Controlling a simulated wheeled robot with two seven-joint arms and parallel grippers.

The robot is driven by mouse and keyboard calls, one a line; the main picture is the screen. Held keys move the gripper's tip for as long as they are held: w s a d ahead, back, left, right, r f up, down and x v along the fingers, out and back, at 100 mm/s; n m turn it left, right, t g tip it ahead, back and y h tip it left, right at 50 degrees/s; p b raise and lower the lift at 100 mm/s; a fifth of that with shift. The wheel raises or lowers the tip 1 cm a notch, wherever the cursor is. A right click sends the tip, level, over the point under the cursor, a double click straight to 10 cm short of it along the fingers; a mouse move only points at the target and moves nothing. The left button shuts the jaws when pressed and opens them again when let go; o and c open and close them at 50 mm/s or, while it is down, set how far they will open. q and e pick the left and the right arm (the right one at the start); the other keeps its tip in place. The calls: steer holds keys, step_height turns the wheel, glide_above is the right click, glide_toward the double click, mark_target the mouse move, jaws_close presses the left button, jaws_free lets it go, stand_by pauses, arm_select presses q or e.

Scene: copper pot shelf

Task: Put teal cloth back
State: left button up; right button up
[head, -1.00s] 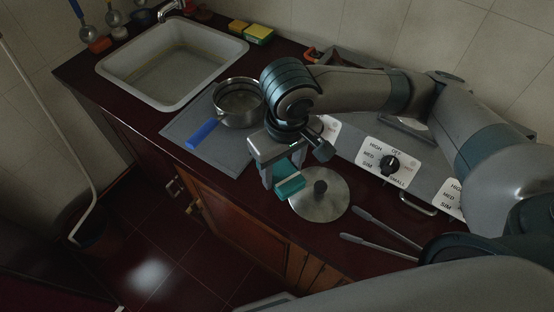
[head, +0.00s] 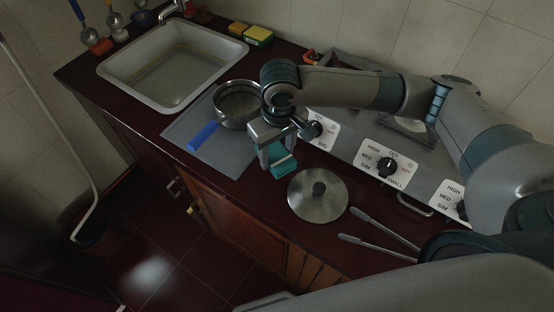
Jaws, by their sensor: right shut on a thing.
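The teal cloth (head: 283,165) is a small folded block held between the fingers of my right gripper (head: 277,158). My right gripper is shut on it, above the dark red counter, between the grey mat and the round metal lid (head: 318,197). The cloth is clear of the lid in the picture; whether it touches the counter I cannot tell. Its upper part is hidden by the gripper. My left gripper is not in view.
A steel pan (head: 238,104) with a blue handle (head: 203,135) stands on the grey mat (head: 222,160). The sink (head: 172,68) is at the back left, with yellow-green sponges (head: 258,36) beside it. Metal tongs (head: 385,232) lie right of the lid; the stove (head: 370,150) is behind.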

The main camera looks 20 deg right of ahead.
mark_target(277, 162)
steer(key=shift+f+p, duration=0.55)
steer(key=shift+f, duration=1.35)
steer(key=shift+f, duration=0.6)
steer(key=o, duration=1.4)
steer(key=shift+r, duration=0.1)
steer(key=shift+r, duration=0.4)
steer(key=r+b, duration=0.1)
steer(key=r, duration=0.7)
steer(key=r+b, duration=0.1)
steer(key=r, duration=0.3)
steer(key=shift+s+d+r+b, duration=0.1)
steer(key=shift+s+r+b, duration=0.05)
steer(key=shift+s+b, duration=0.2)
